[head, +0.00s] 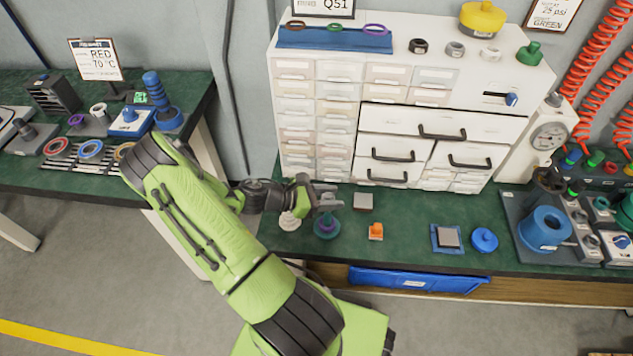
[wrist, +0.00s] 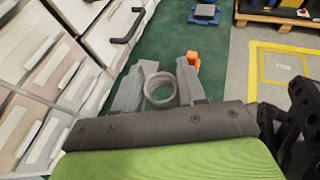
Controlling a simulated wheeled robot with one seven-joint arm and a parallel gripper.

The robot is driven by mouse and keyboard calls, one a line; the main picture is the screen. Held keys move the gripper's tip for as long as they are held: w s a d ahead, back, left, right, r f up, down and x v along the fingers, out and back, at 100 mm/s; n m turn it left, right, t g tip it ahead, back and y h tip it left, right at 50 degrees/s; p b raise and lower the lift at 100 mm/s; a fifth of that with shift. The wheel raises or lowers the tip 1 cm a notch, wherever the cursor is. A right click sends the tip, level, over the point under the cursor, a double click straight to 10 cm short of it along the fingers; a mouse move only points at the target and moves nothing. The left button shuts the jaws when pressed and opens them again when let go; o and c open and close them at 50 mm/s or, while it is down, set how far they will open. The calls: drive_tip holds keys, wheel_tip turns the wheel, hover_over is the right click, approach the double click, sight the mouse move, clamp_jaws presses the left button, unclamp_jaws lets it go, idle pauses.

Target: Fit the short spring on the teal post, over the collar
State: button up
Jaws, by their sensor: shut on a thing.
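My gripper (head: 328,199) is shut on a grey ring-shaped coil, the short spring (wrist: 161,90). In the wrist view the spring sits between the two fingertips, and I look down into its round opening. In the head view the gripper hides most of it. The post does not show clearly in the wrist view.
A pale coiled piece (head: 289,221) stands left of the post. An orange block (head: 376,232) and a grey-brown block (head: 363,201) lie to the right. A blue tray with a grey block (head: 447,238) and a blue knob (head: 484,240) stand farther right. The drawer cabinet (head: 340,174) rises close behind.

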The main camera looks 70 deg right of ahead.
sight(329, 214)
drive_tip(key=shift+f+b, duration=0.75)
drive_tip(key=shift+f, duration=0.05)
drive_tip(key=shift+r, duration=0.15)
drive_tip(key=shift+f+b, duration=0.75)
drive_tip(key=shift+f, duration=0.65)
drive_tip(key=shift+f+b, duration=1.1)
drive_tip(key=shift+f, duration=0.8)
drive_tip(key=o, duration=1.1)
drive_tip(key=shift+o, duration=0.2)
drive_tip(key=shift+r, duration=0.1)
wheel_tip(329, 214, up, 7)
drive_tip(key=p, duration=0.7)
drive_tip(key=shift+r, duration=0.1)
drive_tip(key=shift+f, duration=0.2)
